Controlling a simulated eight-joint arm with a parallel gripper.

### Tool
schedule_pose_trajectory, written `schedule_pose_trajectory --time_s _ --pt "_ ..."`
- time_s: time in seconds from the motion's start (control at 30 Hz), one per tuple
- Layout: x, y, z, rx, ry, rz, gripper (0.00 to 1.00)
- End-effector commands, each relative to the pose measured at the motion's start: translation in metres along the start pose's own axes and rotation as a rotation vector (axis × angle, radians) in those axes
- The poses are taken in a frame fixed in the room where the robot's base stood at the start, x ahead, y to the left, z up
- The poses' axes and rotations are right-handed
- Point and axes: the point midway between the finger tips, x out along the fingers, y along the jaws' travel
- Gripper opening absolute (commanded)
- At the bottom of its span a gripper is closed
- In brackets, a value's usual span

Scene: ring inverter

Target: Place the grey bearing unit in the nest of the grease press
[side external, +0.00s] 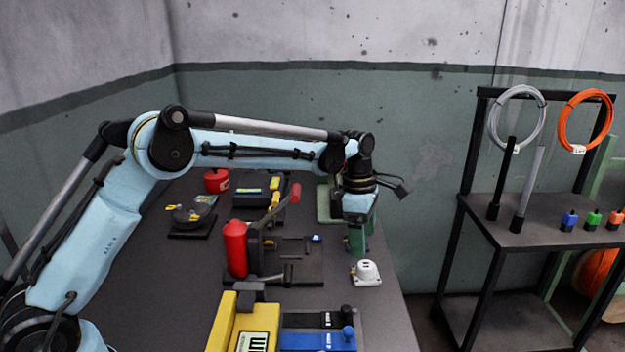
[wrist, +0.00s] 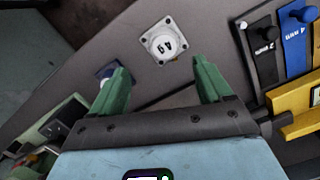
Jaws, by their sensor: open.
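The grey bearing unit (side external: 366,272), a pale square-flanged housing with a round raised middle, lies on the bench near its right edge. In the wrist view the bearing unit (wrist: 162,42) lies flat, marked "45", ahead of the gap between my fingers. My gripper (side external: 357,245) has green fingers and points down, above and just behind the unit. In the wrist view my gripper (wrist: 161,78) is open and empty, its fingers apart from the unit. The grease press (side external: 235,248), with a red cylinder and red-tipped lever, stands left of it on a dark base. I cannot make out its nest clearly.
A yellow block (side external: 223,322) with black and blue sliding pieces (side external: 318,341) sits at the front. A red can (side external: 216,180) and a round tool on a dark pad (side external: 190,232) stand farther back. A rack (side external: 490,236) stands right of the bench.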

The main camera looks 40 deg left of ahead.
Motion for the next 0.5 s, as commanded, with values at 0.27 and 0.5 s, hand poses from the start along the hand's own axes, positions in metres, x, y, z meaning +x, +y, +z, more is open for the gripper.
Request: schedule_pose_trajectory --time_s 0.27,0.5 --pt "0.021 -0.002 0.002 0.001 0.0 0.0 0.79" --pt "0.054 -0.008 0.006 0.0 0.0 0.001 0.79"
